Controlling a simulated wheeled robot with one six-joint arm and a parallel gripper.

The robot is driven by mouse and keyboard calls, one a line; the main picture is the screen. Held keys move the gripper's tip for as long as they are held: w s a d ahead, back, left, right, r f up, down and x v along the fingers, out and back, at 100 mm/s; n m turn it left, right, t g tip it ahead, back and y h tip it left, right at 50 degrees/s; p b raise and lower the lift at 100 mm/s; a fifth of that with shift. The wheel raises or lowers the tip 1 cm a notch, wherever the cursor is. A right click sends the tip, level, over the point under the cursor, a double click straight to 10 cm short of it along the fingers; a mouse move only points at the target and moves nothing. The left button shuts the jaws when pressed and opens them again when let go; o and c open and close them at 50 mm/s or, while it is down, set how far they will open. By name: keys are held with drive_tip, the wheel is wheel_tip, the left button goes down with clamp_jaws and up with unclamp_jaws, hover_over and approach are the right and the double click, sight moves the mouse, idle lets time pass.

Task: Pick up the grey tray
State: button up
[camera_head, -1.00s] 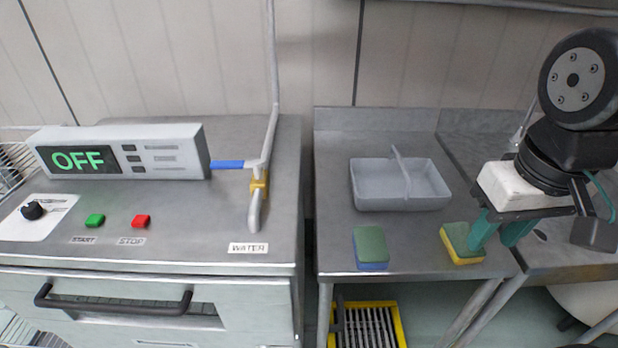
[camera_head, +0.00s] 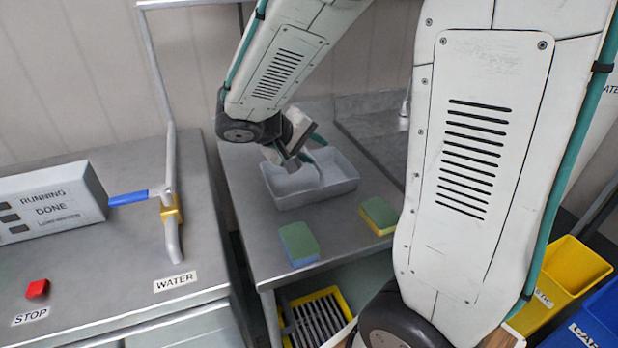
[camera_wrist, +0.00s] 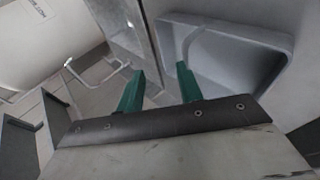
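The grey tray (camera_head: 318,194) sits on the metal table and has a raised divider across its middle. My gripper (camera_head: 291,160) is low over the tray's back left part in the head view, beside the divider. In the wrist view, my two green fingers (camera_wrist: 157,72) stand apart, with a grey edge showing between them. One compartment of the tray (camera_wrist: 222,62) shows to the right of the fingers. I cannot tell whether the fingers touch the tray. My arm hides part of its back side.
Two sponges, one green and blue (camera_head: 298,243) and one green and yellow (camera_head: 379,215), lie in front of the tray. A machine with a pipe and blue lever (camera_head: 128,198) stands left. A yellow bin (camera_head: 572,270) and blue bin (camera_head: 601,308) stand lower right.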

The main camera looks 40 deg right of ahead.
drive_tip(key=shift+n+t+h, duration=0.5)
drive_tip(key=shift+t+h, duration=0.3)
drive_tip(key=shift+t, duration=0.1)
drive_tip(key=w+d+f, duration=0.4)
drive_tip(key=w+f, duration=0.1)
drive_tip(key=w+d+f, duration=0.2)
drive_tip(key=w+f, duration=0.1)
drive_tip(key=shift+w+d+f, duration=0.15)
drive_tip(key=shift+d+f, duration=0.1)
clamp_jaws()
